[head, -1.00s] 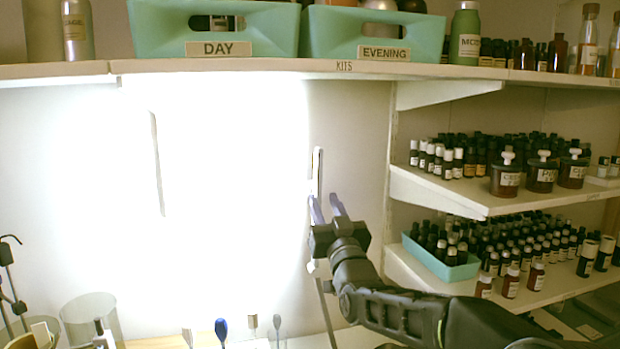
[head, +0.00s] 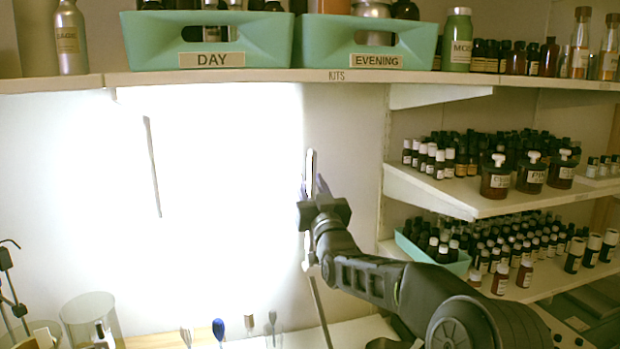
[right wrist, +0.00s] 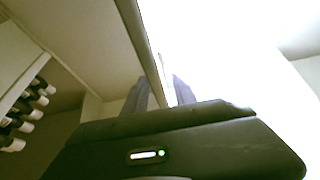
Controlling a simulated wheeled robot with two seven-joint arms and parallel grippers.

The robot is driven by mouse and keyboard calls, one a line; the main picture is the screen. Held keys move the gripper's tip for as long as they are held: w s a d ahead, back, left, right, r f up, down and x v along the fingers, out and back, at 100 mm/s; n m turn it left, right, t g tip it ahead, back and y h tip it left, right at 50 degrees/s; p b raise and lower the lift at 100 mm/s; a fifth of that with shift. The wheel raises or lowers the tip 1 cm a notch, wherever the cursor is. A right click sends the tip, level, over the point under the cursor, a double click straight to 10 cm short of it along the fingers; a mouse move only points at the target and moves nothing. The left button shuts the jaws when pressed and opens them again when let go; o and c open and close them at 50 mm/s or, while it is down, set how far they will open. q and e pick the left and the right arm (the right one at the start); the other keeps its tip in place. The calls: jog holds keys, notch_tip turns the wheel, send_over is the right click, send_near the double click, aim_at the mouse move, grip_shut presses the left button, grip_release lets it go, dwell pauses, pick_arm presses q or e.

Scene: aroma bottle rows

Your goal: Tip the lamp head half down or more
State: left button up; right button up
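The lamp head is a large glaring white panel (head: 225,170) standing upright below the shelf in the head view. Glare hides most of its outline; its narrow right edge (head: 310,170) shows above my right gripper, and a thin stem runs down below. My right gripper (head: 315,188) is at this right edge, fingers pointing up. In the right wrist view the edge (right wrist: 146,45) passes between my two fingers (right wrist: 162,95), one on each side. The gap around it is narrow, and I cannot tell whether they touch it. My left gripper is out of view.
A shelf (head: 345,77) with two green bins, DAY (head: 135,42) and EVENING (head: 310,45), runs above the lamp. Side shelves (head: 430,192) crowded with small bottles stand at the right, near my right arm. A glass beaker (head: 90,318) stands at the lower left.

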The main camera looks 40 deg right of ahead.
jog(key=shift+c, duration=0.5)
jog(key=c, duration=0.6)
grip_shut()
jog(key=shift+w+f, duration=0.1)
dwell(0.3)
